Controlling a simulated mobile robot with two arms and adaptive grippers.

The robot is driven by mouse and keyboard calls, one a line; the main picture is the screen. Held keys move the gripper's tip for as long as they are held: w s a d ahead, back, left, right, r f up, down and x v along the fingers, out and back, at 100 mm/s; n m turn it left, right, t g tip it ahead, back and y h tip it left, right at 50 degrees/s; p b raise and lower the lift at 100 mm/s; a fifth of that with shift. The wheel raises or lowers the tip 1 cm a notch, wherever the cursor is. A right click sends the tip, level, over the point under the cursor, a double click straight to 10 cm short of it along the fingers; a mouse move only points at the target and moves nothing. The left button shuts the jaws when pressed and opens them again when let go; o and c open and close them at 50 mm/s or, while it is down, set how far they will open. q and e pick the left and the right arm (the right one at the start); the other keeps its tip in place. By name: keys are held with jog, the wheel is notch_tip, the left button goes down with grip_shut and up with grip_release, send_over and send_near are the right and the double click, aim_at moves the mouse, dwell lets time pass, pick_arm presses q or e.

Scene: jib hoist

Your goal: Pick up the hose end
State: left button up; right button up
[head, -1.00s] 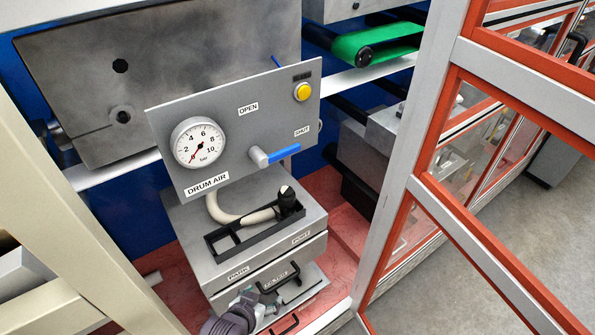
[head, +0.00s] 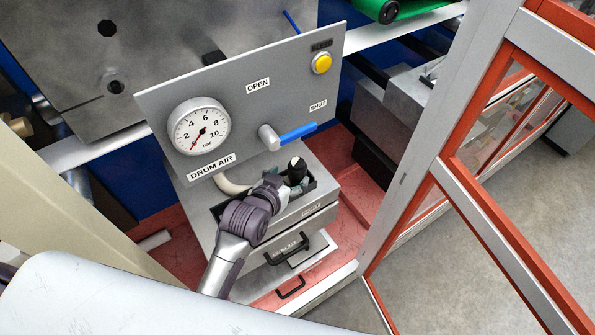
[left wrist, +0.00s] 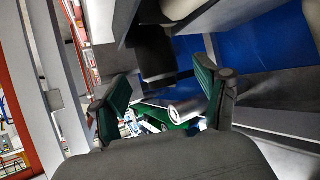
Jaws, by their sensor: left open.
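The hose end (head: 297,168) is a black piece with a pale top, standing in the black tray on top of the grey drawer cabinet. The cream hose (head: 232,187) runs to it from under the panel, partly hidden by my left gripper. My left gripper (head: 287,183) is open, over the tray and close beside the hose end; I cannot tell whether it touches. The left wrist view shows both green-padded fingers (left wrist: 160,97) apart, with a silvery cylinder (left wrist: 185,112) showing between them, perhaps farther off. My right gripper is in neither view.
The grey panel (head: 240,105) with a gauge (head: 200,127), a blue-handled valve (head: 297,133) and a yellow button (head: 322,63) rises just behind the tray. Drawer handles (head: 287,249) jut out below. An orange-and-grey framed door (head: 418,150) stands to the right.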

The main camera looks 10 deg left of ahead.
aim_at(294, 172)
pick_arm(q)
jog(key=shift+r+p+x, duration=0.15)
jog(key=shift+p+x, duration=0.25)
jog(key=shift+x, duration=0.95)
jog(key=shift+r+p+x, duration=0.2)
jog(key=shift+p+x, duration=0.15)
jog(key=shift+x, duration=0.95)
jog(key=shift+w+d, duration=0.1)
jog(key=shift+d, duration=0.1)
jog(key=c, duration=1.4)
